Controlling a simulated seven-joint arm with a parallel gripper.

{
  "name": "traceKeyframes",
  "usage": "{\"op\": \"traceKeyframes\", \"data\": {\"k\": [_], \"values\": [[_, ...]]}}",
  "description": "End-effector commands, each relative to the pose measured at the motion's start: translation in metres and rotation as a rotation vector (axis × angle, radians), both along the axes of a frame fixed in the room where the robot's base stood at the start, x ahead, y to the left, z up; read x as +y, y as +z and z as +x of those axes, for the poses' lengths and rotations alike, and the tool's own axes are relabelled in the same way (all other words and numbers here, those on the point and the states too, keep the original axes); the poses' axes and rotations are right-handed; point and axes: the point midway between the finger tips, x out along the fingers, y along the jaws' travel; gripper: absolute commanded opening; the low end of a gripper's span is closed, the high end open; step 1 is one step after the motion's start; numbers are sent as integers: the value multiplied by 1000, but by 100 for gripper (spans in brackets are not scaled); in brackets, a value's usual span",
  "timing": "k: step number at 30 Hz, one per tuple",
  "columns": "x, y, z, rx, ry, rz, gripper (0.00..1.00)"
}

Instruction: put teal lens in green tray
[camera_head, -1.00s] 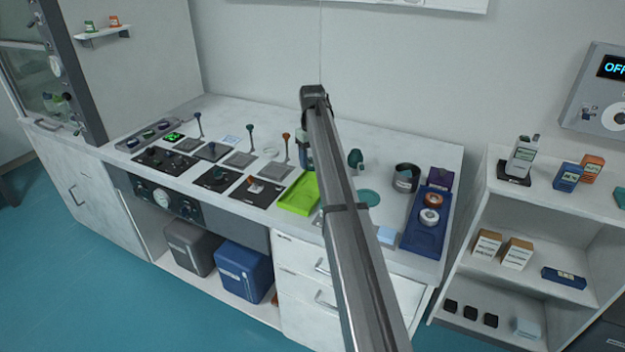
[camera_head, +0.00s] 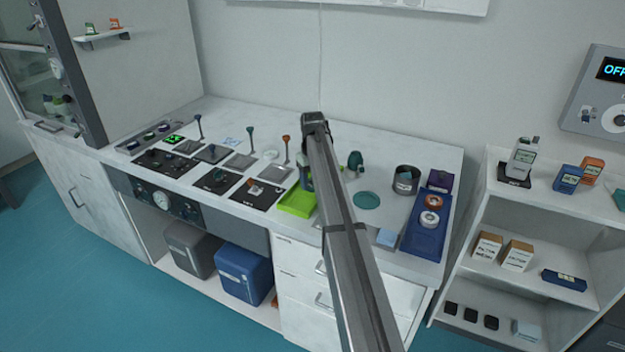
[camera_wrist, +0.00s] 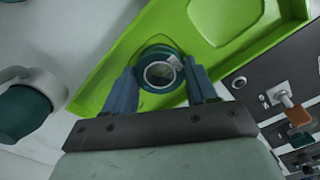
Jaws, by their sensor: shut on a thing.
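The teal lens (camera_wrist: 160,72), a dark teal ring with a clear centre, sits between the two blue fingers of my gripper (camera_wrist: 160,86) in the wrist view. My gripper is shut on it. The lens is over one end of the bright green tray (camera_wrist: 232,62); I cannot tell whether it touches the tray floor. In the head view the green tray (camera_head: 296,202) lies near the front edge of the bench.
A dark green-headed item (camera_head: 355,164) stands right of the tray, with a flat teal disc (camera_head: 366,200) in front of it. Further right are a dark cup (camera_head: 405,187) and a blue tray (camera_head: 424,240) holding ring-shaped parts. Black plates (camera_head: 257,193) lie left of the green tray.

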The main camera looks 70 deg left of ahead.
Motion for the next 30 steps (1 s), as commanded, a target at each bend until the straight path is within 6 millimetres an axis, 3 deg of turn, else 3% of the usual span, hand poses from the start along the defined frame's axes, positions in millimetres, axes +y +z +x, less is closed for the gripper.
{"op": "traceKeyframes", "data": {"k": [1,2,9,20,23,30], "values": [[0,-2,0,0,0,0,26],[0,-2,0,0,0,0,57],[0,-2,0,0,0,0,80],[0,3,0,0,0,0,82],[1,13,0,0,0,1,82],[1,57,0,-1,0,2,82]]}}
